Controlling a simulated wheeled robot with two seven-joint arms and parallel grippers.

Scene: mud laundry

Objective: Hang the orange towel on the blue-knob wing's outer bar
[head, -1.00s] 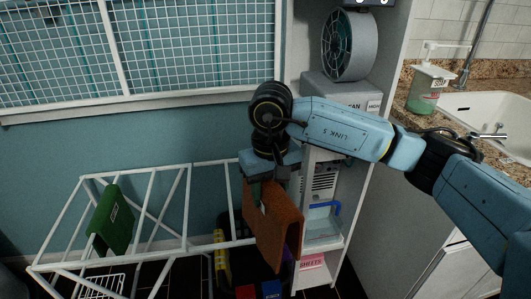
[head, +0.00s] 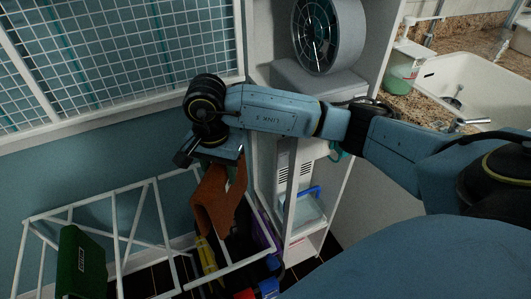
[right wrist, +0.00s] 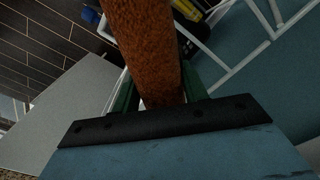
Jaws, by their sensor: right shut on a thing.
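The orange towel (head: 217,205) hangs folded from my right gripper (head: 220,163), which is shut on its top edge in the head view. The right wrist view shows the towel (right wrist: 145,45) between the two fingers of my right gripper (right wrist: 160,92). In the head view the towel is over the right end of the white drying rack (head: 146,225). Whether it touches a bar I cannot tell. White rack bars also cross the top right of the right wrist view. My left gripper is out of view.
A green towel (head: 80,262) hangs on the rack's left part. A white shelf unit with a fan (head: 328,35) stands right of the rack. Yellow, red and blue items lie low below the towel. A sink (head: 470,85) is at the upper right.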

